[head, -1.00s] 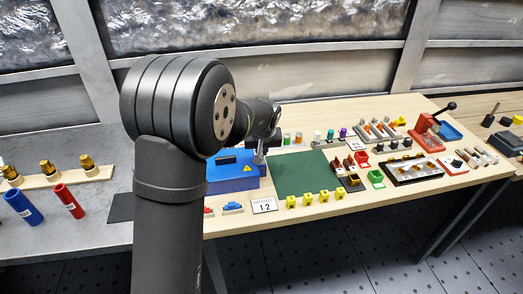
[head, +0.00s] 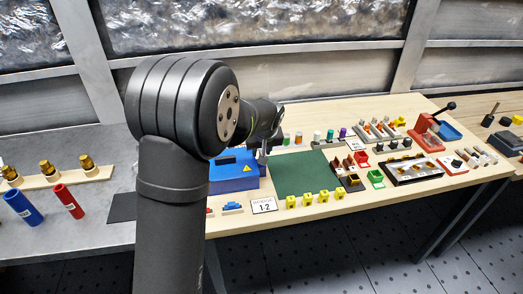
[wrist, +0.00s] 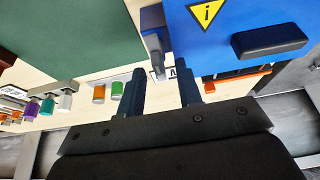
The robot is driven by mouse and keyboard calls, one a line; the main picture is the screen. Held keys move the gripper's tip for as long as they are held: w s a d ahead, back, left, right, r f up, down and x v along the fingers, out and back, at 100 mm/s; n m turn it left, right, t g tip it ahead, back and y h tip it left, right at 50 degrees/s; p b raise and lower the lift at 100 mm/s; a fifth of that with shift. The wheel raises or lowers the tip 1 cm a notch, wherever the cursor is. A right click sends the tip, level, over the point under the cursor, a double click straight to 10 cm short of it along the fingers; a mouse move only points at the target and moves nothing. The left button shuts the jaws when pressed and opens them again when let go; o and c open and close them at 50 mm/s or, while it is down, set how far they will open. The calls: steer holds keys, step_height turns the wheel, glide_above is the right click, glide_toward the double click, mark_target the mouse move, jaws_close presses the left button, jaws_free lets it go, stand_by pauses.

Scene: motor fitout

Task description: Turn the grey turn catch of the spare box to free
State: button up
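The spare box is the blue box (head: 232,184) with a yellow warning triangle and a black handle, partly hidden behind my arm in the head view. It fills the upper right of the wrist view (wrist: 240,58). The grey turn catch (wrist: 154,36) shows at the box's left edge in the wrist view, beside the green mat. My gripper (wrist: 162,72) is open, its two dark fingers apart. The catch lies just beyond the fingertips, roughly in line with the gap; I cannot tell whether it touches them. In the head view my gripper (head: 263,153) is by the box's right back corner.
A green mat (head: 299,173) lies right of the box. Coloured cylinders (wrist: 99,92) stand behind the mat. A red press (head: 427,133) is farther right.

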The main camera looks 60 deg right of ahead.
steer(key=v, duration=1.7)
steer(key=shift+r, duration=0.25)
steer(key=x, duration=1.7)
steer(key=shift+f, duration=0.3)
steer(key=shift+r, duration=0.1)
